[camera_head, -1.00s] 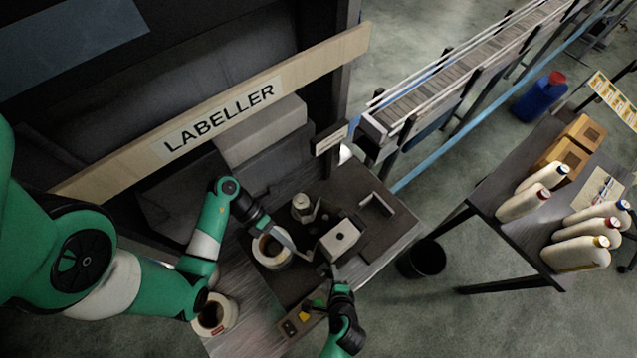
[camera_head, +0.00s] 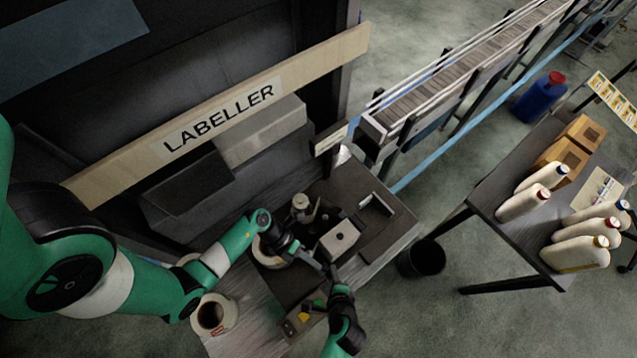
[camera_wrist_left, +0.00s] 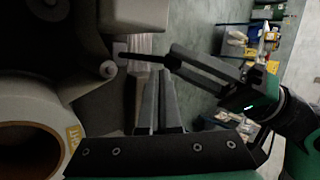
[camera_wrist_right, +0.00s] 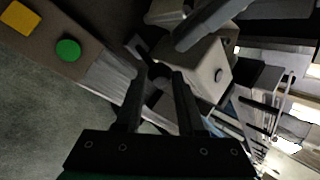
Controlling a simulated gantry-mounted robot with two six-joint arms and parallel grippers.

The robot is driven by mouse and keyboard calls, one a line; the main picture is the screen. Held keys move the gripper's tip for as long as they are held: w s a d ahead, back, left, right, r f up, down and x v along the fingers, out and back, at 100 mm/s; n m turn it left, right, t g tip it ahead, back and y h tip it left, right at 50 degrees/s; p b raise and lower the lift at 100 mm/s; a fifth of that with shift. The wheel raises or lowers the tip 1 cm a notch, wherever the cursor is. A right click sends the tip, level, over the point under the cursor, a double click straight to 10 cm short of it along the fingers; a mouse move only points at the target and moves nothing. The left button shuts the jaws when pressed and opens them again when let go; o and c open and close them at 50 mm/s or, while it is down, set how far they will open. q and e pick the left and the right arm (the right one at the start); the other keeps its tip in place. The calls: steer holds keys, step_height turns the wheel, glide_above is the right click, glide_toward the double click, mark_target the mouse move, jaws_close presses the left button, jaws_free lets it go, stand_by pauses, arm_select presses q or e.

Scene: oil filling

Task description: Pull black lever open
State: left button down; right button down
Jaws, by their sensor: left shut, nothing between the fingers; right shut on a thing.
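The labeller's pale block (camera_head: 340,240) stands on the dark machine plate, and it also shows in the right wrist view (camera_wrist_right: 212,70). The black lever is hard to make out; a small dark part (camera_wrist_right: 159,82) beside the block lies between the fingertips of my right gripper (camera_wrist_right: 158,78). That gripper (camera_head: 332,270) is shut on it, in front of the block. My left gripper (camera_wrist_left: 156,76) is shut and empty, its fingers close together. In the head view it (camera_head: 320,266) is close to the right gripper, at the block's front left. Whether the two grippers touch, I cannot tell.
A label roll (camera_head: 265,256) sits left of the block, partly behind my left arm. Another roll (camera_head: 213,313) stands front left. A button box with a yellow (camera_wrist_right: 20,18) and a green button (camera_wrist_right: 67,50) is by my right arm. A black bin (camera_head: 427,258) stands right.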

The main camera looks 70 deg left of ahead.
mark_target(327, 273)
arm_select(q)
steer(key=shift+w+d+f, duration=0.2)
steer(key=shift+w+d, duration=0.4)
steer(key=shift+d, duration=0.15)
arm_select(e)
steer(key=shift+s+d+f, duration=0.15)
steer(key=shift+s+f, duration=0.15)
arm_select(q)
steer(key=shift+d, duration=0.1)
steer(key=shift+w+d+f, duration=0.1)
steer(key=shift+w+d, duration=0.2)
steer(key=shift+d, duration=0.25)
arm_select(e)
steer(key=shift+s+r, duration=0.1)
steer(key=c, duration=0.9)
jaws_free()
steer(key=shift+o, duration=1.1)
steer(key=shift+a, duration=0.2)
steer(key=shift+o, duration=0.7)
steer(key=shift+r, duration=0.1)
